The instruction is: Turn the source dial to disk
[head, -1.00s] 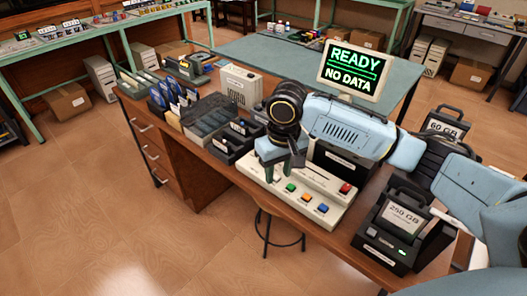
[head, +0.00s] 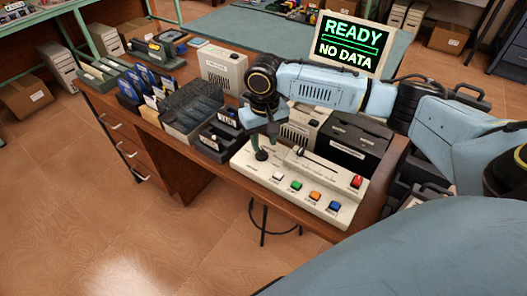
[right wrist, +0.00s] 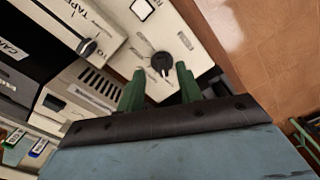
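The source dial is a round black knob (head: 261,155) at the left end of a cream control panel (head: 240,158). In the right wrist view the dial (right wrist: 160,64) sits just beyond my fingertips, with a small pointer at its lower edge. My right gripper (head: 262,138) hangs over the dial, pointing down. Its two green fingers (right wrist: 159,84) are apart, with nothing between them, and look clear of the dial. The dial's printed labels are too small to read. My left gripper is not in view.
The panel also has a slider (head: 300,151) and a row of coloured buttons (head: 315,195). A monitor (head: 349,43) behind reads READY, NO DATA. Boxes and trays of disks (head: 143,80) crowd the bench to the left. Black drive units (head: 355,140) stand behind the panel.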

